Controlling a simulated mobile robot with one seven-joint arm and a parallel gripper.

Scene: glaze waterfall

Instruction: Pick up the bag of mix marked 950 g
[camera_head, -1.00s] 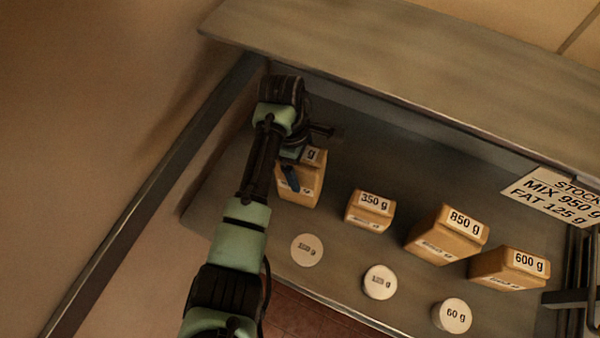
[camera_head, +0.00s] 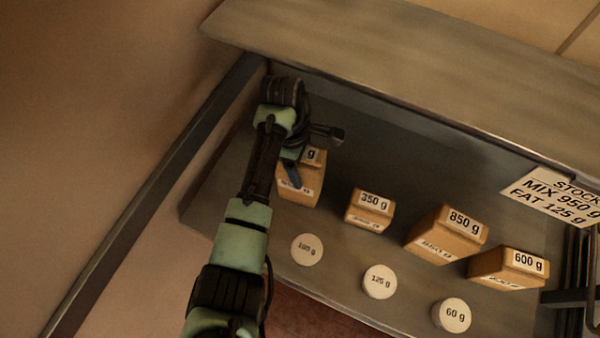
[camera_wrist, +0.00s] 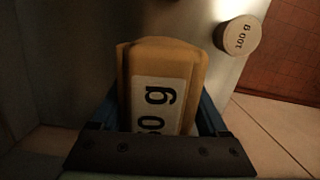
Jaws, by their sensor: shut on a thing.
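A tan bag of mix (camera_head: 311,184) stands at the left end of the steel shelf. My gripper (camera_head: 291,170) is over it, and my arm hides part of its top label, leaving only a "g" clear. In the wrist view the bag (camera_wrist: 187,65) sits between my two blue fingers (camera_wrist: 166,120), which are shut on it. Its label there ends in "0 g"; the leading figures are hidden by the gripper. I cannot see any gap under the bag. A stock card (camera_head: 555,198) at the right reads "MIX 950 g, FAT 125 g".
Bags marked 350 g (camera_head: 370,210), 850 g (camera_head: 447,235) and 600 g (camera_head: 509,268) stand to the right. Round tubs marked 100 g (camera_head: 307,250), 125 g (camera_head: 380,282) and 60 g (camera_head: 452,316) line the front. A steel ledge (camera_head: 400,75) runs behind.

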